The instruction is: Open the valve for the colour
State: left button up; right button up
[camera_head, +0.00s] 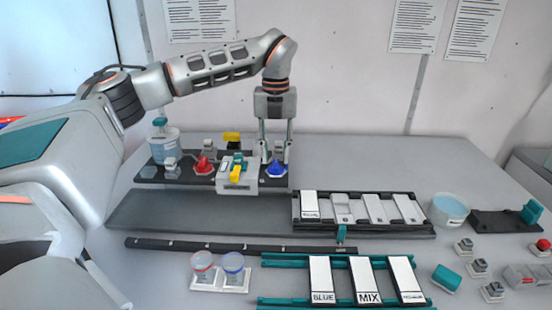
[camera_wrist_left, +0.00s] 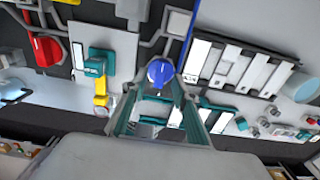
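The blue valve knob (camera_head: 276,170) sits at the right end of the dark valve board, and it also shows in the left wrist view (camera_wrist_left: 160,71). My left gripper (camera_head: 275,153) points down just above it, fingers apart, one towards each side of the knob; I cannot tell whether they touch it. The fingers also show in the left wrist view (camera_wrist_left: 160,92), with nothing clearly held between them. A red valve knob (camera_head: 204,166) sits further left on the board. A yellow-handled, teal-topped white block (camera_head: 237,173) stands between the two knobs. My right gripper is out of view.
White cards (camera_head: 321,279) at the front read "BLUE" and "MIX"; a third is hard to read. A black rack (camera_head: 420,234) with white plates stands right of the board. Two lidded cups (camera_head: 203,261) (camera_head: 234,262) stand front left. A grey strip (camera_head: 200,212) before the board is clear.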

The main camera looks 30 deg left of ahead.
pick_arm(q)
jog(key=shift+f, duration=1)
jog(key=shift+c, duration=0.5)
grip_shut()
